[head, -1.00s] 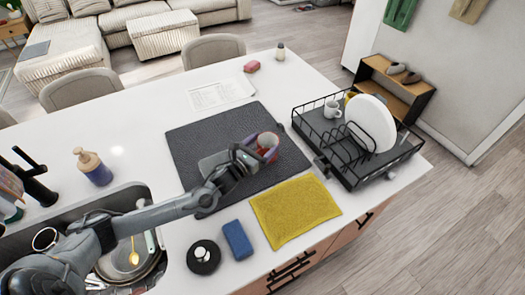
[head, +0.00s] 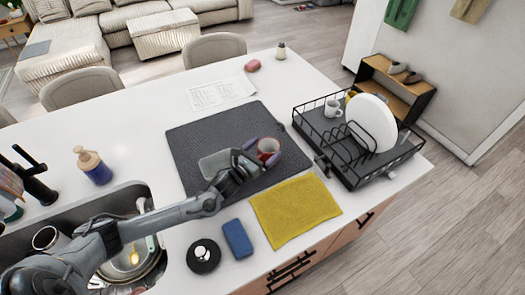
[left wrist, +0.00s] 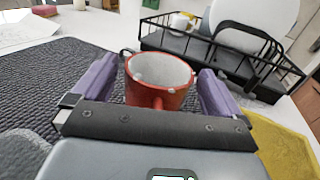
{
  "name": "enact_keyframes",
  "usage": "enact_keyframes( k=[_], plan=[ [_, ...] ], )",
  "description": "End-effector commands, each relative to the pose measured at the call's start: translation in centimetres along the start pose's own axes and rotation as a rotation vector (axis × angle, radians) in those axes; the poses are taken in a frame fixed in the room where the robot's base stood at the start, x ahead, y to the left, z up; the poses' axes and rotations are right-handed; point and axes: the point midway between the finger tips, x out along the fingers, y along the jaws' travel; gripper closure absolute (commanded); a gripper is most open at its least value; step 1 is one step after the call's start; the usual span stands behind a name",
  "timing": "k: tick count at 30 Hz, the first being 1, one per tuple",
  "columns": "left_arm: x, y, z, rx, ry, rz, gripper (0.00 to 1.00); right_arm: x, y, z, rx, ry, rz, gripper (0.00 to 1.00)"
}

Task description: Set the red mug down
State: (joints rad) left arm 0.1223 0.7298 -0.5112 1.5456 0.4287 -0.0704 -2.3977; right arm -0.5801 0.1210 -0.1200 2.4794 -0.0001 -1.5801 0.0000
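The red mug (head: 268,147), with a pale speckled inside, stands upright on the dark grey drying mat (head: 205,135), near the mat's right side. In the left wrist view the mug (left wrist: 160,85) sits between the two purple fingers, with a small gap on each side. My left gripper (head: 250,155) is open and low over the mat, just left of the mug. It also shows in the left wrist view (left wrist: 158,90). The gripper bar hides the mug's lower part there. My right gripper is not in view.
A black dish rack (head: 349,175) with white plates and a white mug (head: 333,108) stands right of the mat. A yellow cloth (head: 295,212), blue sponge (head: 237,239) and black round item (head: 203,256) lie in front. The sink (head: 125,205) is at left.

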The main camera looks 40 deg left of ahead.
Motion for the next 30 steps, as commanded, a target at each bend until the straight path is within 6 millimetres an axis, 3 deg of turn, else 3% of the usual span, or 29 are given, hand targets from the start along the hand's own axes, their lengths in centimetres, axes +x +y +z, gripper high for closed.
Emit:
enact_keyframes(
  k=[4,8,21,30],
  plan=[
    [-0.1,0.0,0.4,0.000,0.000,0.000,0.00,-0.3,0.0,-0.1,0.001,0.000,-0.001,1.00],
    [-1.4,0.0,0.2,0.001,0.002,-0.002,0.00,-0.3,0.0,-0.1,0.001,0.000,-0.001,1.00],
    [-8.9,0.0,0.2,0.001,0.004,-0.002,0.00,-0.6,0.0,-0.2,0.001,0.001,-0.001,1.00],
    [-11.7,0.0,0.3,0.000,0.001,0.000,0.00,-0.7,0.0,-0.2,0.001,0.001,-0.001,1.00]
  ],
)
